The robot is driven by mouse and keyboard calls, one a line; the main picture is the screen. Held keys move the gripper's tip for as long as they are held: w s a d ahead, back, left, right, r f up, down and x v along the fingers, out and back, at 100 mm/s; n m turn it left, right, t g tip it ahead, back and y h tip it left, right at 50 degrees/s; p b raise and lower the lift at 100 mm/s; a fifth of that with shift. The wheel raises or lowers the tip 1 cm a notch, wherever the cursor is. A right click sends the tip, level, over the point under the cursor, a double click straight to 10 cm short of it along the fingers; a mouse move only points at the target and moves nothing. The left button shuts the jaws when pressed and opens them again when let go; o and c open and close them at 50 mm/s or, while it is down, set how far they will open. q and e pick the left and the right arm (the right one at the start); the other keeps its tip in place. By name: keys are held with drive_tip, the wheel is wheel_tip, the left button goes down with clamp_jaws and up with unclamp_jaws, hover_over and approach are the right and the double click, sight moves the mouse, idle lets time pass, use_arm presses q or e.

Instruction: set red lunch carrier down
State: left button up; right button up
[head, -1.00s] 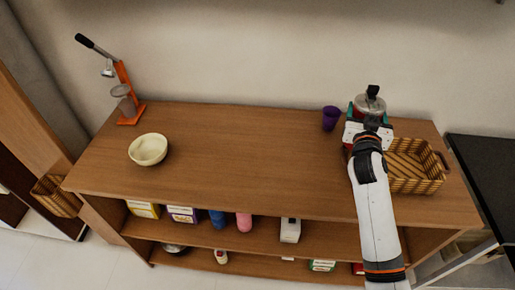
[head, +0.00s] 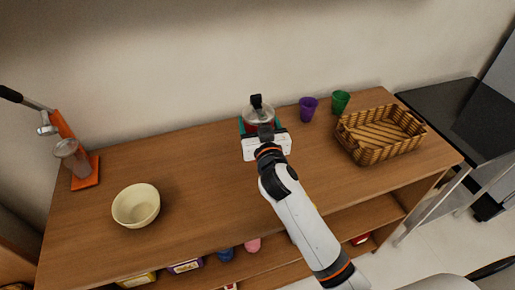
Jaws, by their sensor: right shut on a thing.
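The red lunch carrier (head: 258,115) shows at the back middle of the wooden counter in the head view, with a silvery lid and a black handle on top. My right gripper (head: 262,133) is shut on it, its white body in front of the carrier. The carrier's lower part is hidden behind the gripper, so I cannot tell whether its base touches the counter (head: 210,165). My left gripper is not in view.
A purple cup (head: 308,109) and a green cup (head: 340,102) stand to the right of the carrier. A wicker basket (head: 352,147) is farther right. A cream bowl (head: 136,206) and an orange juicer (head: 85,172) are at the left. The counter between bowl and carrier is clear.

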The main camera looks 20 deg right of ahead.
wheel_tip(320, 180, down, 2)
drive_tip(key=shift+d+f, duration=0.1)
wheel_tip(320, 180, down, 3)
drive_tip(key=shift+b, duration=0.35)
drive_tip(key=shift+f, duration=0.45)
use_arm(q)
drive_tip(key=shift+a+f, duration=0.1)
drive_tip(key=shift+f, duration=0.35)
use_arm(e)
drive_tip(key=shift+f, duration=0.15)
drive_tip(key=o, duration=1.4)
drive_tip(key=shift+f, duration=0.1)
drive_tip(key=shift+c, duration=0.2)
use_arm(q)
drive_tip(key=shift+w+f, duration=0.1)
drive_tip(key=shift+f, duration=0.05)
